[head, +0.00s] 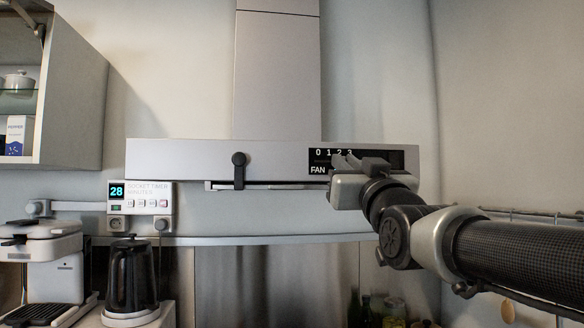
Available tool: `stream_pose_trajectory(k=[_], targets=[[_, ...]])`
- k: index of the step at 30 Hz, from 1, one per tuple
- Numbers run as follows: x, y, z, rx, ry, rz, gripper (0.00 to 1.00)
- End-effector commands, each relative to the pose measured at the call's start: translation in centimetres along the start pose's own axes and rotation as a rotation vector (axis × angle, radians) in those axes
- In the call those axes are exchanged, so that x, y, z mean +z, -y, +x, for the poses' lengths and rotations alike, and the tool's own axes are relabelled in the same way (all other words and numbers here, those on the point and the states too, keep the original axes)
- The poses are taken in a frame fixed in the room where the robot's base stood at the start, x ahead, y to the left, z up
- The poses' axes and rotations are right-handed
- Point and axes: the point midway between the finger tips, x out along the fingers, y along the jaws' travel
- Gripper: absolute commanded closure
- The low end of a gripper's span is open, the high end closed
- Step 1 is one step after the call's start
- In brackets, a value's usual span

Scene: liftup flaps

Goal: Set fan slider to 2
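The fan panel (315,160) is a black strip on the right part of the grey range hood (190,150). It bears the white marks 0, 1, 2 and 3 along its top and the word FAN at its lower left. My gripper (347,161) is in front of this panel, with its dark fingers just below the marks 2 and 3. The gripper covers much of the strip, and I cannot make out the slider knob or its setting. Whether the fingers are open, shut or touching the knob cannot be told from this view.
A socket timer (140,205) showing 28 is on the wall below left. A black kettle (132,275) and a coffee machine (45,265) stand lower left. An open cabinet (75,90) is upper left.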

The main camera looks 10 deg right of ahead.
Motion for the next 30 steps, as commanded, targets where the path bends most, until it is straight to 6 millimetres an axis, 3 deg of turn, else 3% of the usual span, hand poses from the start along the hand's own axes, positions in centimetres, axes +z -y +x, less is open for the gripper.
stream_pose_trajectory(k=[3, 14, 20, 30], targets=[[0.0, 0.0, 0.0, 0.0, 0.0, 0.0, 0.7], [0.1, 0.0, -0.7, 0.0, 0.0, 0.001, 0.7], [0.1, -0.2, -4.3, 0.002, -0.003, 0.001, 0.7], [0.0, -0.1, -12.6, 0.002, -0.004, 0.001, 0.7]])
